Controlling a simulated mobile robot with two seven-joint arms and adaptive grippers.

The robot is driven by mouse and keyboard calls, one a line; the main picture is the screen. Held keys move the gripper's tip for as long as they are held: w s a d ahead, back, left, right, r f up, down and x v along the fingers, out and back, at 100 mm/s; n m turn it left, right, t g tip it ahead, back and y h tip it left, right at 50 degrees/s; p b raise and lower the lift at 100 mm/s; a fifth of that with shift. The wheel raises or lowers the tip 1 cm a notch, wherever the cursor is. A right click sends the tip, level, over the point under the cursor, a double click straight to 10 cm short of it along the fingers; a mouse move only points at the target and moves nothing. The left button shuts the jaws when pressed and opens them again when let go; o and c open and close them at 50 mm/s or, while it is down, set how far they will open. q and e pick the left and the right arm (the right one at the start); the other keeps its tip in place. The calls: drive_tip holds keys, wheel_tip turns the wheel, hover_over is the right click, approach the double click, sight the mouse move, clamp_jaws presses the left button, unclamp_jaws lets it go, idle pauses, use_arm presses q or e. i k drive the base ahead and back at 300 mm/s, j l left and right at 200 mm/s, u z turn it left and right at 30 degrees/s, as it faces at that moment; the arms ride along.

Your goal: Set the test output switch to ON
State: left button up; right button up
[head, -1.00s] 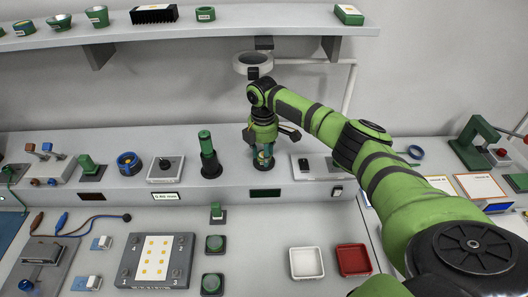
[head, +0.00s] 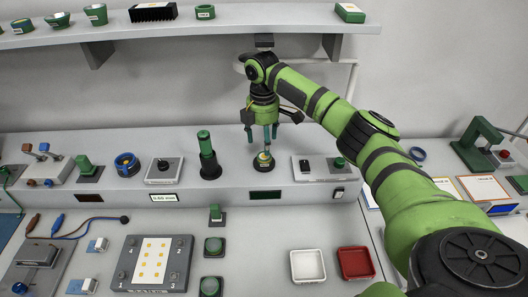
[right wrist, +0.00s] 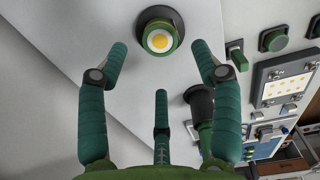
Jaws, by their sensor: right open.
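My right gripper (head: 264,138) is open and empty above a round black holder (head: 263,166) with a yellow-centred white disc (head: 264,157). In the right wrist view its spread fingers (right wrist: 160,58) stand around and below the holder (right wrist: 172,18), apart from the disc (right wrist: 159,40). I cannot read which control is the test output switch. A small black rocker switch (head: 338,193) sits on the bench's front face, right of centre. A grey panel (head: 320,175) above it carries a black toggle-like part (head: 304,165) and a green knob (head: 340,163). My left gripper is out of view.
A dark green cylinder (head: 208,157) stands left of the holder, and a grey box with a black knob (head: 164,168) beyond it. White (head: 307,264) and red (head: 355,262) trays lie in front. An overhead shelf (head: 200,30) runs along the wall. My right arm covers the right side.

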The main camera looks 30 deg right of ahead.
sight(305, 165)
drive_tip(key=z, duration=1.4)
